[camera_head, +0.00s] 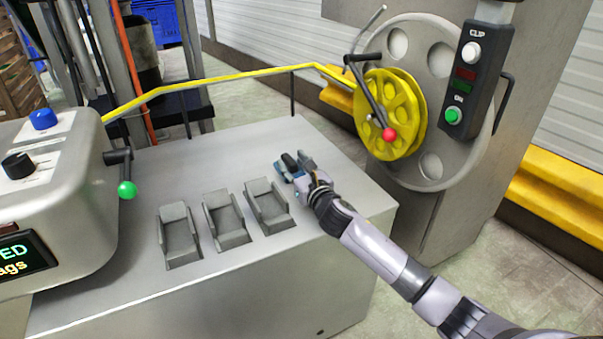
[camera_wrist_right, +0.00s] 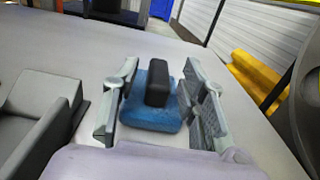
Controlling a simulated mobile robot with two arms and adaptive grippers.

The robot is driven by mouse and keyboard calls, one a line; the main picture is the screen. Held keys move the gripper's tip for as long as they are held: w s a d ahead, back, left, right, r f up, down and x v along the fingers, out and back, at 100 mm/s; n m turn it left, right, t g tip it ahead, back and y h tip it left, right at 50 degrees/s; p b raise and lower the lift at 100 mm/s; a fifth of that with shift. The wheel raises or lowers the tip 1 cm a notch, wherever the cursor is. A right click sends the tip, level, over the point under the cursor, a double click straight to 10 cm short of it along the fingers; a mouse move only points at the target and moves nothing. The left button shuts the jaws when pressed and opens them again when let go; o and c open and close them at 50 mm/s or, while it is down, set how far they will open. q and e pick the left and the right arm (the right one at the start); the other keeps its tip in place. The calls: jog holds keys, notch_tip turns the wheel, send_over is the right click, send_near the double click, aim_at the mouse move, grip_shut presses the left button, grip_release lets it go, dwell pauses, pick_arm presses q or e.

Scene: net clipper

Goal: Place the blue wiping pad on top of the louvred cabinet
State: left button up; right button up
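The blue wiping pad (camera_wrist_right: 150,112) lies on the grey machine top, with a black block handle standing up from it. In the head view, its dark handle (camera_head: 290,161) shows near the back right of that top, partly hidden by my right gripper (camera_head: 297,169). In the right wrist view, the fingers of my right gripper (camera_wrist_right: 153,100) are spread, one on each side of the pad. Gaps show between the fingers and the handle. Whether a finger touches the pad's edge I cannot tell. I cannot make out a louvred cabinet. My left gripper is out of view.
Several moulded grey recesses (camera_head: 228,220) sit left of the gripper. A machine housing (camera_head: 60,190) with a green-knobbed lever stands at left. A yellow rail (camera_head: 215,78) crosses behind. A yellow reel (camera_head: 391,112) and large disc stand at right.

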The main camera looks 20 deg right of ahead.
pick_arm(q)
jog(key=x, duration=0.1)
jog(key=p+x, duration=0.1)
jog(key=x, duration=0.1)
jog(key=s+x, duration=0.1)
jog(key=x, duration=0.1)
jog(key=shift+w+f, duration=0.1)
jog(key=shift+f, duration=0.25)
pick_arm(e)
jog(key=s, duration=1.1)
jog(key=shift+s+d, duration=0.2)
jog(key=shift+s, duration=0.05)
